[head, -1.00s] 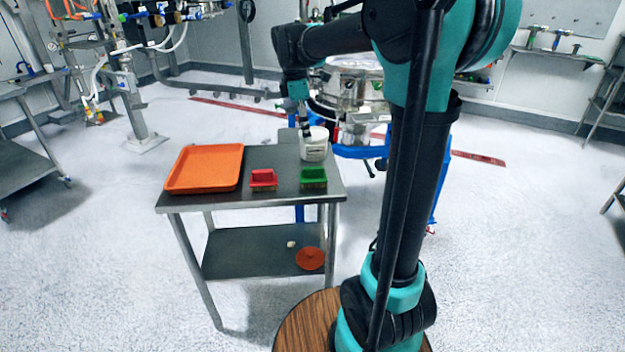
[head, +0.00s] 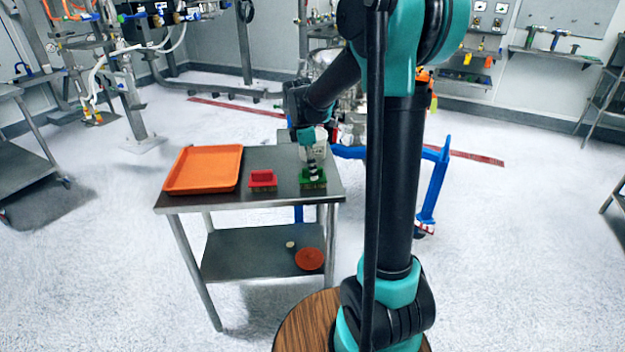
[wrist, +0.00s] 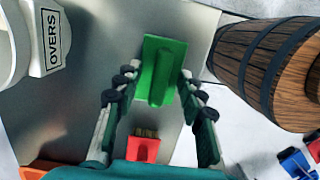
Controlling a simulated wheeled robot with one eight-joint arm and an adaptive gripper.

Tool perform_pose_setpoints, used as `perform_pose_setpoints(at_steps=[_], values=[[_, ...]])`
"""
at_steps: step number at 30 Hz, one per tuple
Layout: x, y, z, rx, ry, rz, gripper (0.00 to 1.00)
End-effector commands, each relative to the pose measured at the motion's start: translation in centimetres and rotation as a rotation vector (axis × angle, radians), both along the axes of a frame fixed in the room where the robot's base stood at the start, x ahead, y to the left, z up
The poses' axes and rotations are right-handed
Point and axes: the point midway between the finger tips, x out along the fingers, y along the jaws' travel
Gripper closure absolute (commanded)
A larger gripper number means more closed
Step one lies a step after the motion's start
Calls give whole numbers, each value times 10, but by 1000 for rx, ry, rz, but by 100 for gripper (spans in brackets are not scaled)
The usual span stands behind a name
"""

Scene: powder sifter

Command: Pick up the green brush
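The green brush (head: 313,181) lies on the metal table (head: 222,199) near its right front corner. In the wrist view the green brush (wrist: 160,70) shows its raised handle toward the camera. My gripper (head: 312,169) is directly above it, pointing down. In the wrist view my gripper (wrist: 156,78) is open, with one finger on each side of the brush handle. I cannot tell whether the fingers touch the brush. Part of the brush is hidden by my gripper in the head view.
A red brush (head: 262,179) lies to the left, beside an orange tray (head: 203,190). A white container (wrist: 28,45) marked "OVERS" stands close by on the table. A wooden barrel-like thing (wrist: 255,60) shows past the table edge. An orange disc (head: 309,259) lies on the lower shelf.

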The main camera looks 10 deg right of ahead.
Motion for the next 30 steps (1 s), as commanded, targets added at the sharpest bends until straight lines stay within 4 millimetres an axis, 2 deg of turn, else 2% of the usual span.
perform_pose_setpoints(at_steps=[9,19,30], values=[[0,-1,-6,0,0,0,60],[0,-1,-6,0,0,0,100],[0,-1,-5,0,0,0,100]])
